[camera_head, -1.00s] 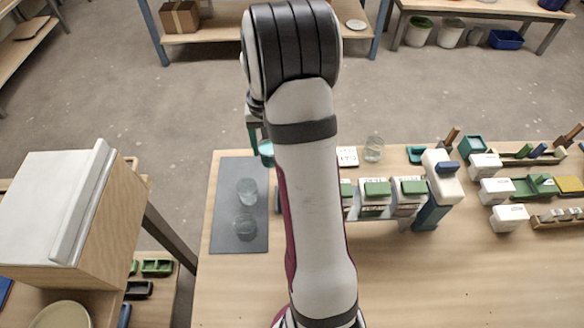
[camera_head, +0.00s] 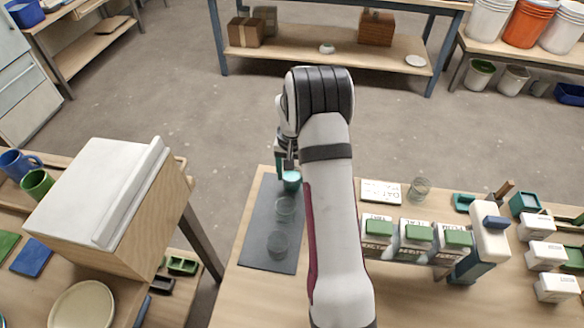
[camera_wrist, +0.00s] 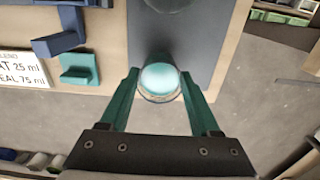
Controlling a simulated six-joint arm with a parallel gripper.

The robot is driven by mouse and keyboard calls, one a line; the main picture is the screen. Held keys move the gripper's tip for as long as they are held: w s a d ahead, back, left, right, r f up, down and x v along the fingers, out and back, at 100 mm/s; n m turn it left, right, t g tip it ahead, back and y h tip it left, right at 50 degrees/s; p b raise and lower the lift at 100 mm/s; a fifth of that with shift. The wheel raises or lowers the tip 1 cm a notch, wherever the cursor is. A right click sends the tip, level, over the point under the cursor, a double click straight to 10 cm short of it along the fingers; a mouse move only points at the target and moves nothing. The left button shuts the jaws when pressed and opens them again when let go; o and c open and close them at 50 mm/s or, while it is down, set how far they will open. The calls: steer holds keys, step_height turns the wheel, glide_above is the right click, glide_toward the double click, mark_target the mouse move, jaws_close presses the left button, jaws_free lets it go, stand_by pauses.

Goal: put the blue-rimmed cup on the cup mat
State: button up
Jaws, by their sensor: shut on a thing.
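My gripper (camera_head: 287,166) points down at the far end of the dark grey cup mat (camera_head: 262,235). It is shut on a cup (camera_head: 292,182) that looks teal from above. In the wrist view the cup (camera_wrist: 160,80) sits between my two teal fingers, with a pale teal face and a clear glassy edge. A separate blue rim cannot be made out. The cup is over the mat's far end; I cannot tell whether it touches the mat. Two clear glass cups, a nearer one (camera_head: 277,245) and a middle one (camera_head: 285,209), stand on the mat in line with it.
A label card (camera_head: 381,192) and a clear glass (camera_head: 420,189) are right of my arm. A rack with green-topped white boxes (camera_head: 418,233) stands nearer. A wooden box with a white lid (camera_head: 98,190) is at left. Bare floor lies beyond the table edge.

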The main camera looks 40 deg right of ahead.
steer(key=shift+f, duration=0.25)
stand_by(0.7)
steer(key=o, duration=1)
steer(key=shift+o, duration=0.2)
step_height(320, 180, up, 7)
